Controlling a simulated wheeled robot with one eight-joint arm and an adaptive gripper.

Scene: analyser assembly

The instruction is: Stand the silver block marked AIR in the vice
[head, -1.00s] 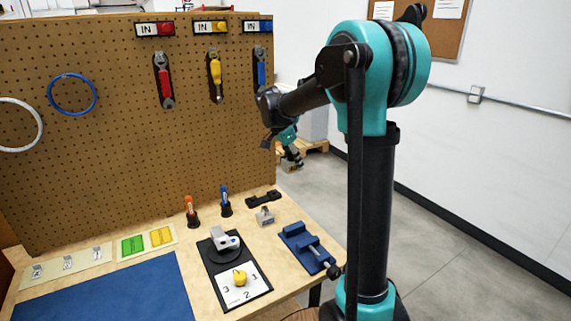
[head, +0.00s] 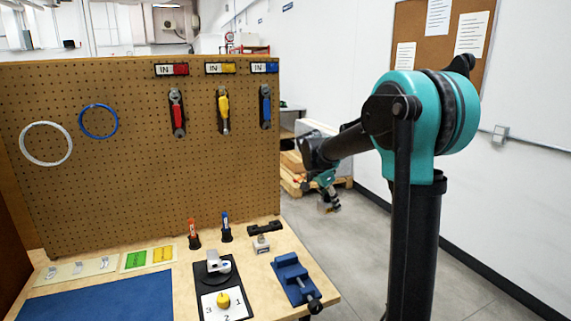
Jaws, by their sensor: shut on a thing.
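My gripper (head: 327,199) hangs to the right of the pegboard's edge, beyond the bench in the picture. Several small silver pieces (head: 78,267) stand on a pale strip at the left. Another small silver piece (head: 262,243) is behind the vice, its marking unreadable.
A black stand (head: 212,267) with a silver device and a numbered card with a yellow knob (head: 223,300) is left of the vice. Orange (head: 194,238) and blue (head: 226,232) tools stand behind. A pegboard (head: 140,150) backs the bench. A blue mat (head: 100,295) lies left.

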